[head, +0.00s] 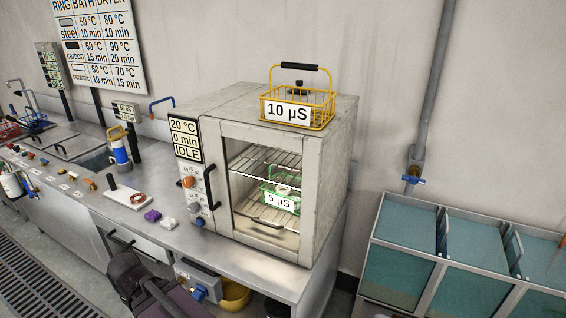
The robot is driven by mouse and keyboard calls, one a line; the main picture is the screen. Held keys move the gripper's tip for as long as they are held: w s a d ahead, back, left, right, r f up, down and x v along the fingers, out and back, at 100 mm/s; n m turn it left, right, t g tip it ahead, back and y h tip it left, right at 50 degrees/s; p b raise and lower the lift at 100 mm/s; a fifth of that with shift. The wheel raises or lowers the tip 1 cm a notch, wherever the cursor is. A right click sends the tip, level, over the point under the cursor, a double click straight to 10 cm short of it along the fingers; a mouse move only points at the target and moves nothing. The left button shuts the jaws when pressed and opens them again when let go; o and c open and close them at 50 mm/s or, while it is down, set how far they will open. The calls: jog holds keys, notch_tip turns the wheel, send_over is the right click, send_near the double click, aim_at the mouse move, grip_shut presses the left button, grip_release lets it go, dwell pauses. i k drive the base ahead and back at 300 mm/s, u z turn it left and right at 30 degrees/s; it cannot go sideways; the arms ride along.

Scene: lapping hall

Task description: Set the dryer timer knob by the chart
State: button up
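The dryer (330,190) is a pale grey cabinet on the bench, its glazed front seemingly shut. Its display (186,139) reads 20 °C, 0 min, IDLE. Below are a red-orange knob (188,182), a pale knob (194,208) and a blue knob (198,222); I cannot read their labels. Inside, a green basket tagged 5 µS (279,199) holds a whitish ring. The wall chart (100,40) lists dryer values: steel 80 °C 10 min, carbon 90 °C 20 min, ceramic 70 °C 15 min. A dark shape low left seems to be my gripper (124,272), apart from the knobs; its fingers are unclear.
A yellow basket tagged 10 µS (298,108) stands on the dryer. A black handle (211,188) stands out beside the knobs. Purple pieces (152,215) and a white board (130,198) lie on the bench to the left. Teal-panelled tanks (400,250) stand at right.

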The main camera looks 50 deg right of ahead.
aim_at(193, 208)
jog(key=u, duration=0.05)
jog(key=k, duration=1.6)
jog(key=z, duration=1.1)
jog(key=i, duration=1)
jog(key=z, duration=0.05)
